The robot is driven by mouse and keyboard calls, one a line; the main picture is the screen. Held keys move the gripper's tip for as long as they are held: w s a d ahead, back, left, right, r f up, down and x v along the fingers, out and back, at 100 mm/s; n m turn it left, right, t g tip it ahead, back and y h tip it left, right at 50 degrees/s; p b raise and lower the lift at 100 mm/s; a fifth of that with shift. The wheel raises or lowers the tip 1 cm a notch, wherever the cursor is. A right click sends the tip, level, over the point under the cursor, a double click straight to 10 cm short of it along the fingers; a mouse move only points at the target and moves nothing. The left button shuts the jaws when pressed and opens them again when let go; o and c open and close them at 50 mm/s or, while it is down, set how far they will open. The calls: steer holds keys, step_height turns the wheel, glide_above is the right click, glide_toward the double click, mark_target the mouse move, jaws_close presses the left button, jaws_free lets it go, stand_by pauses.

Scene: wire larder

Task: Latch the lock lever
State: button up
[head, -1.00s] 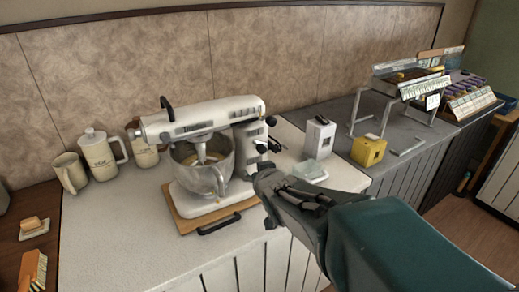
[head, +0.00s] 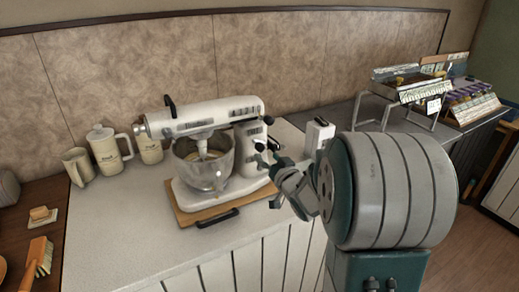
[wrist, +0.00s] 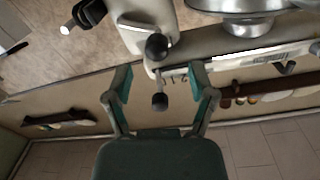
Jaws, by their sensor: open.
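A white stand mixer (head: 200,122) with a steel bowl (head: 205,165) stands on the counter. Black-knobbed controls (head: 268,120) show on its right end. In the wrist view two black knobs are near my fingers: an upper knob (wrist: 156,47) against the white mixer body (wrist: 140,22), and a lower knob (wrist: 160,101) on a short stem. I cannot tell for sure which is the lock lever. My gripper (wrist: 162,78) is open, its fingers on either side of the lower knob's stem in the picture; no contact shows. In the head view my gripper (head: 278,172) is just right of the mixer.
The mixer stands on a wooden board (head: 185,212) with a black handle (head: 218,218). Cream mugs and a jug (head: 105,152) stand at the left. A white box (head: 318,135) stands right of the mixer, partly behind my arm. The counter's front left is clear.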

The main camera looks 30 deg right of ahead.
mark_target(262, 150)
steer(key=w, duration=0.5)
steer(key=shift+w+d, duration=0.2)
steer(key=shift+d, duration=0.05)
steer(key=shift+a, duration=0.1)
jaws_close()
